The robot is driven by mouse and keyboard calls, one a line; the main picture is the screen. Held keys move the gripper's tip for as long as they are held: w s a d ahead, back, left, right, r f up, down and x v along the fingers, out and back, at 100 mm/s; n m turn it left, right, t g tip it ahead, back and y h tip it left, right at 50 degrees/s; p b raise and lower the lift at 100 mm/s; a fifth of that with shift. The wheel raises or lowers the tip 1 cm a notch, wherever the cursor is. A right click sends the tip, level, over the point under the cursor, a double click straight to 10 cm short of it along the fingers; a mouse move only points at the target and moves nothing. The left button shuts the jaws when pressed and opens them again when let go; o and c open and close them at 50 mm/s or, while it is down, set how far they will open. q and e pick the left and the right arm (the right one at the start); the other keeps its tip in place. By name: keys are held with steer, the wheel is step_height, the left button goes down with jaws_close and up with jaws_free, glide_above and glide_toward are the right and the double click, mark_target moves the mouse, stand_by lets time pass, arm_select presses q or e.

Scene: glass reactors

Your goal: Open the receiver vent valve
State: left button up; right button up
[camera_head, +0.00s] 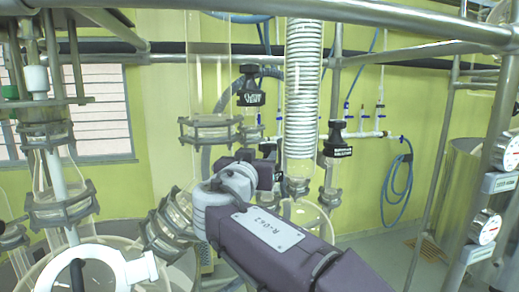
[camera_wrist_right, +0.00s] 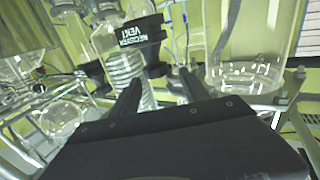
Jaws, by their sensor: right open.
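The receiver vent valve shows in the right wrist view as a black knob (camera_wrist_right: 153,58) with a black label reading "RECEIVER VENT" (camera_wrist_right: 140,32), beside clear glass. My right gripper (camera_wrist_right: 158,82) is open. Its two dark fingers point toward the knob, which appears between and just beyond their tips; I cannot tell whether they touch it. In the head view my right gripper (camera_head: 262,172) is in the middle, with its fingertips hidden. A dark valve part (camera_head: 268,149) shows just behind it, partly covered. My left gripper is not in view.
Another black labelled valve (camera_head: 249,92) stands above my right gripper, and one more (camera_head: 337,140) is to its right. Glass tubes, a white coiled column (camera_head: 303,90) and metal clamps (camera_head: 165,225) crowd around. Metal rails (camera_head: 420,25) cross above. Pressure gauges (camera_head: 485,227) are at right.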

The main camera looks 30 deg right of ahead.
mark_target(266, 150)
steer(key=p+x, duration=0.1)
steer(key=x, duration=0.1)
steer(key=p+x, duration=0.1)
steer(key=x, duration=0.2)
steer(key=d+p+x, duration=0.1)
steer(key=p+x, duration=0.1)
steer(key=shift+s+d+r, duration=0.15)
steer(key=shift+d+r, duration=0.05)
steer(key=shift+w+d+f, duration=0.1)
steer(key=shift+w+f, duration=0.05)
steer(key=shift+w, duration=0.35)
